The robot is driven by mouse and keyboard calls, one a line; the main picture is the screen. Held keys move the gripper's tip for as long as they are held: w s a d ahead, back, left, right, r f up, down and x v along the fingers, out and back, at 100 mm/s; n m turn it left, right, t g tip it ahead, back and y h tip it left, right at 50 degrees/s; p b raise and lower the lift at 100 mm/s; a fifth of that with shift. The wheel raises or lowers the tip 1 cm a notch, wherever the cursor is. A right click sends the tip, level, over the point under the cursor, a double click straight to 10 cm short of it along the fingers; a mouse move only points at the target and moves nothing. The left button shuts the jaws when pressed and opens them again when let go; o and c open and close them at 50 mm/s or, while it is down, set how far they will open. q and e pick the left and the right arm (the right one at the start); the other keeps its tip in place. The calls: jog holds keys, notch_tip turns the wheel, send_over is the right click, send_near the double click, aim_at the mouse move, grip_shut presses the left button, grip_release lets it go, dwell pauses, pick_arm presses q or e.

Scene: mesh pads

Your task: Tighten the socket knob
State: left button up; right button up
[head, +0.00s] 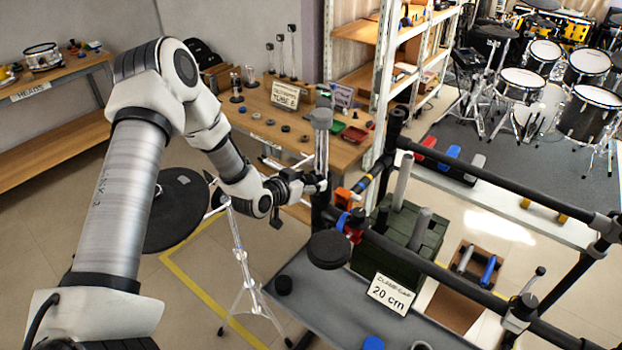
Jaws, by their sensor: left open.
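My left gripper (312,184) reaches in from the left and is open, beside an upright chrome post (321,145) on the near end of a black rack. The gripper's fingers are small in view and overlap the post, so I cannot tell whether they touch it. I cannot pick out the socket knob for certain; it may be hidden by the gripper. A red and blue clamp piece (350,226) sits just below the gripper on the rack. A round black pad (328,250) hangs below the post. My right gripper is not in view.
A black rack bar (430,266) runs from the post to the lower right. A sign (391,294) reading 20 cm stands on the grey table (315,290). A dark green case (400,235) is behind the bar. A cymbal stand (240,260) is left, under my arm.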

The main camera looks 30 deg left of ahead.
pick_arm(q)
jog(key=shift+s+a, duration=0.1)
jog(key=shift+a, duration=0.05)
jog(key=shift+s+a+r, duration=0.1)
jog(key=shift+c, duration=1)
jog(key=c, duration=1)
jog(key=shift+o, duration=0.2)
jog(key=shift+m, duration=0.5)
jog(key=m+h, duration=0.1)
jog(key=m, duration=0.2)
jog(key=m+g+h+p, duration=0.1)
jog(key=m, duration=0.2)
jog(key=shift+r+h, duration=0.1)
jog(key=shift+h, duration=0.3)
jog(key=m+g+p, duration=0.1)
jog(key=m, duration=0.2)
jog(key=m+h+p, duration=0.1)
jog(key=m, duration=0.2)
jog(key=shift+m+g+h, duration=0.3)
jog(key=shift+g, duration=0.1)
